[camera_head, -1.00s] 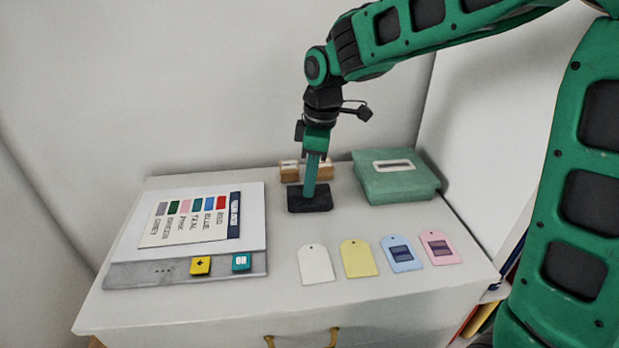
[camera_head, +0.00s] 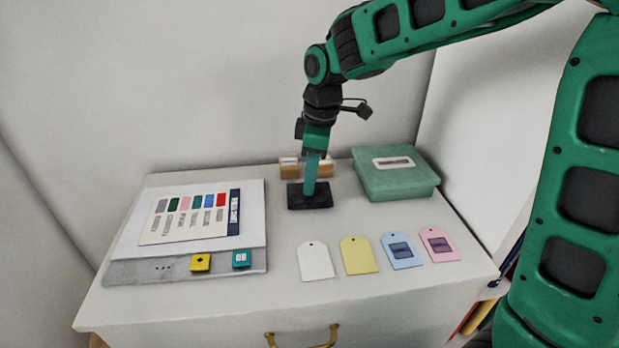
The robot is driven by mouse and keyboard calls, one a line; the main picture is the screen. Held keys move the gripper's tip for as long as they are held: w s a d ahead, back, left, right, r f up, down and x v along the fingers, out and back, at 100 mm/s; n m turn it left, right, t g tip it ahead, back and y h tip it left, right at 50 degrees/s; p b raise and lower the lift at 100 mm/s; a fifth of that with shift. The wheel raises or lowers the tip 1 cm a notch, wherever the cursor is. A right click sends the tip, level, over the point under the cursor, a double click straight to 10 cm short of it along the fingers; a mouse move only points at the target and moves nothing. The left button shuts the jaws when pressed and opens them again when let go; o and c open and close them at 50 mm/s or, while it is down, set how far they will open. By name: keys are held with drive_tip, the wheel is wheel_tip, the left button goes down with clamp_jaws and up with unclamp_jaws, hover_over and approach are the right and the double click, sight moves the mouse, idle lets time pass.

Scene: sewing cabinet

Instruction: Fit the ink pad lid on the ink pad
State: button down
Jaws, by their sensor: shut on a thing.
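A dark, flat rectangular block (camera_head: 296,197) sits at the back middle of the cabinet top; it looks like the ink pad or its lid. I cannot tell pad and lid apart in it, nor see any seam. My gripper (camera_head: 309,194) points straight down, its teal fingers reaching the middle of this block. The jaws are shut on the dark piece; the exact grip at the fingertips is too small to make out. I cannot tell whether the block rests fully on the surface.
Small wooden blocks (camera_head: 289,168) stand just behind my gripper. A green box (camera_head: 396,187) is to the right. A panel with a colour chart (camera_head: 148,252) lies left. Several tags, including a yellow one (camera_head: 358,257), lie in front. Bare surface lies between.

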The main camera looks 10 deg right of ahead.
drive_tip(key=shift+f, duration=0.25)
drive_tip(key=c, duration=1.6)
unclamp_jaws()
drive_tip(key=shift+o, duration=0.2)
